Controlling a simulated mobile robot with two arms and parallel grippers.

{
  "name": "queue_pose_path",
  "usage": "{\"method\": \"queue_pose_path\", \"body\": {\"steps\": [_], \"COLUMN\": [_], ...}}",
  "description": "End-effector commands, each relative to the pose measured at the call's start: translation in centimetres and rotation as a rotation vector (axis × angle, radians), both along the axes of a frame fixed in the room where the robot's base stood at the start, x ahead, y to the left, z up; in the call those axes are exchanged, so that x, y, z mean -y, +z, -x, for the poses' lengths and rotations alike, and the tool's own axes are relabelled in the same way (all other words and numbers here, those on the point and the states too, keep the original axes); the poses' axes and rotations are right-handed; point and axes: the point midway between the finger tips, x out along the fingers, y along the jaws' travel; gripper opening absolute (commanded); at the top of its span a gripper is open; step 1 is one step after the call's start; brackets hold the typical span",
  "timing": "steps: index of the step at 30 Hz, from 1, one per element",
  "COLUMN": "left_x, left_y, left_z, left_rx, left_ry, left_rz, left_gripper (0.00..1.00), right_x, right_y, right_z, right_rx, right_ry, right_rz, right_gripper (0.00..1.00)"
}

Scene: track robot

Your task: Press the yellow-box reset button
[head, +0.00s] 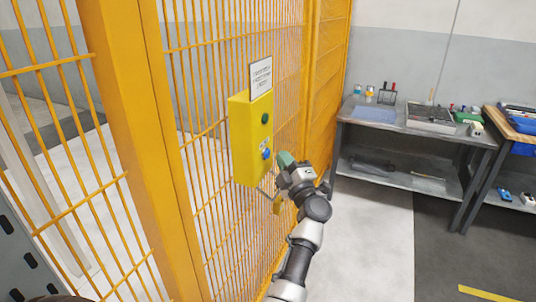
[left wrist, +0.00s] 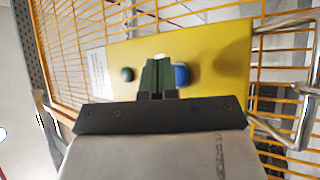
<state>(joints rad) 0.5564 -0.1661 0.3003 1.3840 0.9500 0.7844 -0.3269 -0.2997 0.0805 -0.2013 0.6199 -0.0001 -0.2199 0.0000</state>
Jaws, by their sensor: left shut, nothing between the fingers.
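The yellow box (head: 241,142) is mounted upright on the yellow mesh fence. Its face has a dark green button (head: 265,118) above and a blue button (head: 267,154) below. My left gripper (head: 284,159) is shut and empty, its green fingertips just right of the blue button. In the left wrist view the fingers (left wrist: 158,76) point at the yellow box (left wrist: 223,48), between the dark green button (left wrist: 127,74) and the blue button (left wrist: 182,75), overlapping the blue one's edge. I cannot tell whether they touch. My right gripper is in neither view.
A white sign (head: 261,77) with unreadable text is fixed above the box. A metal handle (left wrist: 300,85) stands out from the fence beside the box. A grey bench (head: 385,128) with small items stands at the right. Open floor lies between the fence and the bench.

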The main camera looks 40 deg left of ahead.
Motion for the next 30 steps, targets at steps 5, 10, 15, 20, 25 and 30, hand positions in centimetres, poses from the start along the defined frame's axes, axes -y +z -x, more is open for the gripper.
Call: {"method": "queue_pose_path", "body": {"steps": [5,10,15,20,25,30], "left_x": [-0.01,0.0,0.0,0.0,0.01,0.01], "left_y": [0.01,0.01,0.0,0.0,0.0,0.0], "left_z": [0.0,0.01,0.0,0.01,0.01,0.0], "left_rx": [0.0,0.0,0.0,0.0,0.0,0.0], "left_ry": [0.0,0.0,0.0,0.0,0.0,0.0], "left_rz": [0.0,0.0,0.0,0.0,0.0,0.0], "left_gripper": [0.0,0.0,0.0,0.0,0.0,0.0], "right_x": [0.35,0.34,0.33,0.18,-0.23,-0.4], "right_y": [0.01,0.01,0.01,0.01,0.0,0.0], "right_z": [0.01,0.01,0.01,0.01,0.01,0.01], "right_rx": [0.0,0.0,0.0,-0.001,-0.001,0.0], "right_ry": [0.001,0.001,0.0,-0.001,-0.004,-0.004], "right_rz": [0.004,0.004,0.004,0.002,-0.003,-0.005], "right_gripper": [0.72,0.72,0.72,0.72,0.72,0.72]}}
